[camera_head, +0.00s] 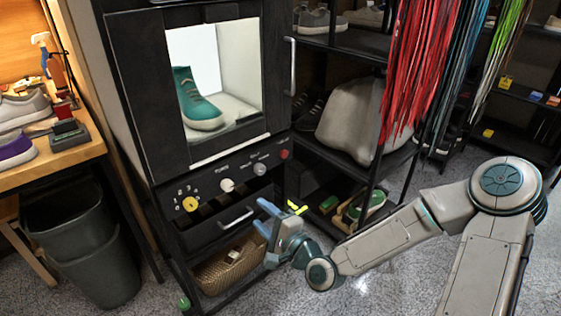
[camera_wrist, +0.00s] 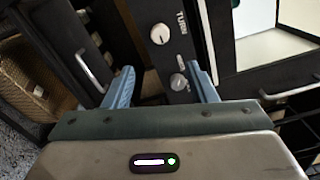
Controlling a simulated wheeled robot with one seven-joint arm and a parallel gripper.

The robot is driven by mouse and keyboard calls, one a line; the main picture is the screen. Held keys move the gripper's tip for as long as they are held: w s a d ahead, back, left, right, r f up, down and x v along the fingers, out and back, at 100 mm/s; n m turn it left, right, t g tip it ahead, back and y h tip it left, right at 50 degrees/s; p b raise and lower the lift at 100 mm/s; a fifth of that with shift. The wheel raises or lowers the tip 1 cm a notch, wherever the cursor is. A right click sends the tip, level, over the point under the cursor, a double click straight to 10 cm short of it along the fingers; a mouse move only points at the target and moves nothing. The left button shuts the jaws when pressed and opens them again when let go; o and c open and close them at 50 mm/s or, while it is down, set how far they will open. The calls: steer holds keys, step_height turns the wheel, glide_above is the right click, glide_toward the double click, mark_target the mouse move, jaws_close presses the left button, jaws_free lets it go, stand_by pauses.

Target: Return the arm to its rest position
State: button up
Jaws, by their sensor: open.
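My gripper (camera_head: 266,217) is in front of the lower right part of a black cabinet, at the end of my bent arm. Its two blue fingers stand apart with nothing between them. In the wrist view the open gripper (camera_wrist: 165,85) faces the cabinet's control panel (camera_wrist: 168,50), which has two light knobs. The gripper appears apart from the panel. A teal sneaker (camera_head: 197,100) stands inside the cabinet's lit chamber (camera_head: 240,55), behind its window.
A drawer handle (camera_head: 236,218) and a wicker basket (camera_head: 232,262) are close to my gripper. A shelf rack (camera_head: 340,38) with shoes and a pale sack (camera_head: 350,120) stands to the right. Red laces (camera_head: 418,65) hang above my forearm. A bin (camera_head: 90,245) stands at left.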

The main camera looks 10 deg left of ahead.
steer(key=s+d+r+n+g+h+p, duration=0.25)
steer(key=d+r+n+h+p, duration=0.2)
steer(key=d+p, duration=0.35)
steer(key=s+d+r+n+g+h+p, duration=0.1)
steer(key=d+r+n+g+h+p, duration=0.3)
steer(key=d+n+h+p, duration=0.25)
steer(key=s+d+r+g+p, duration=0.1)
steer(key=s+d+r+p, duration=0.2)
steer(key=r, duration=0.5)
steer(key=s+d+r+g+h+p, duration=0.1)
steer(key=s+d+r+p, duration=0.3)
steer(key=s+r, duration=0.3)
steer(key=s+d+r+g+h+p, duration=0.1)
steer(key=s+d+r+p, duration=0.2)
steer(key=r, duration=0.7)
steer(key=shift+s+d+p, duration=0.4)
steer(key=shift+s+p, duration=0.5)
